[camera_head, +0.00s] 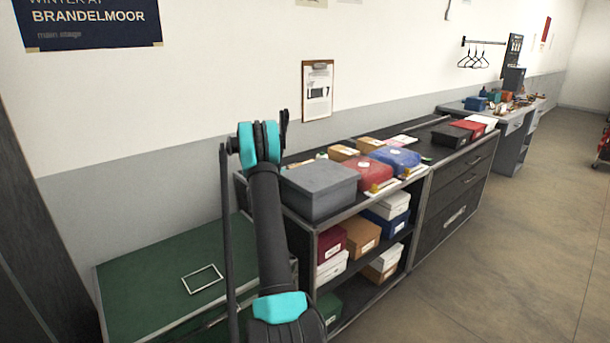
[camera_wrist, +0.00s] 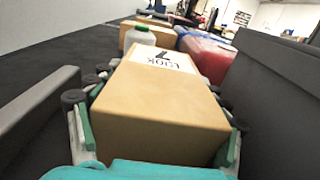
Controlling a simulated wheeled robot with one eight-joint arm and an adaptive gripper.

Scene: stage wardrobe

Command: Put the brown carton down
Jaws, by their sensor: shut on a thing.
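In the wrist view, a brown carton (camera_wrist: 155,105) with a white printed label on its top fills the space between the fingers of my gripper (camera_wrist: 158,92). The gripper is shut on it, with a finger against each side. The carton's underside is hidden, so I cannot tell whether it touches the dark top. In the head view, my arm and a large grey box (camera_head: 320,190) hide the gripper.
The grey box's wall (camera_wrist: 272,85) stands close on the right in the wrist view. A bare dark strip (camera_wrist: 60,62) lies to the left. A shelf below holds several boxes.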

